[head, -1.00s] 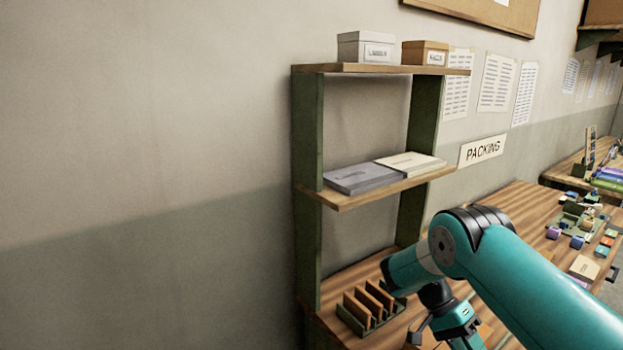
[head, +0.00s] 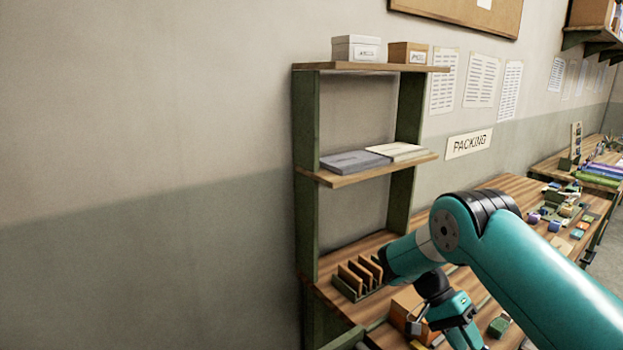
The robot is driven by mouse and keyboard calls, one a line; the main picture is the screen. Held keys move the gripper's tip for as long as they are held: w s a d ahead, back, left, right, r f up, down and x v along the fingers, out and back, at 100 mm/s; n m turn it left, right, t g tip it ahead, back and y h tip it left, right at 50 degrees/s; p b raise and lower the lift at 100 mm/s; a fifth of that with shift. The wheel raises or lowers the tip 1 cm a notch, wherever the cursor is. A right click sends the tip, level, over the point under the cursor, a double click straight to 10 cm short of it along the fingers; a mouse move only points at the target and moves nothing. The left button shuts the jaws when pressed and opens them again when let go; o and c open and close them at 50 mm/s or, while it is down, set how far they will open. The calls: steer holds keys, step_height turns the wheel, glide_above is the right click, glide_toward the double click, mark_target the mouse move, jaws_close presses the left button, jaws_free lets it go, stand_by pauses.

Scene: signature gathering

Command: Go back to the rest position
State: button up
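My teal arm (head: 540,255) reaches in from the lower right over the wooden table (head: 345,235). Its wrist (head: 450,310) hangs down over the front part of the table. My gripper (head: 420,330) is near the bottom edge of the head view, small and dark, close to a brown box (head: 404,302). I cannot tell whether its fingers are open or shut, or whether it touches the box.
A rack with upright brown pieces (head: 358,278) stands left of my arm, below a green-sided shelf (head: 306,150). The shelf holds boxes (head: 356,49) and flat packs (head: 355,161). Small coloured items (head: 560,212) lie to the right. Left is bare wall.

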steer(key=s+a+r+n+t+y+b, duration=0.3)
steer(key=s+a+r+n+t+b, duration=0.25)
steer(key=a+r+n+b, duration=0.3)
steer(key=s+a+r+n+t+y+b, duration=0.1)
steer(key=s+a+r+n+y+b, duration=0.1)
steer(key=s, duration=0.7)
steer(key=s+a+r+n+t+y+b, duration=0.1)
steer(key=s+a+n+y, duration=0.4)
steer(key=s, duration=0.5)
steer(key=shift+a+r+n+b, duration=0.65)
steer(key=shift+r+b, duration=0.05)
steer(key=shift+r, duration=0.2)
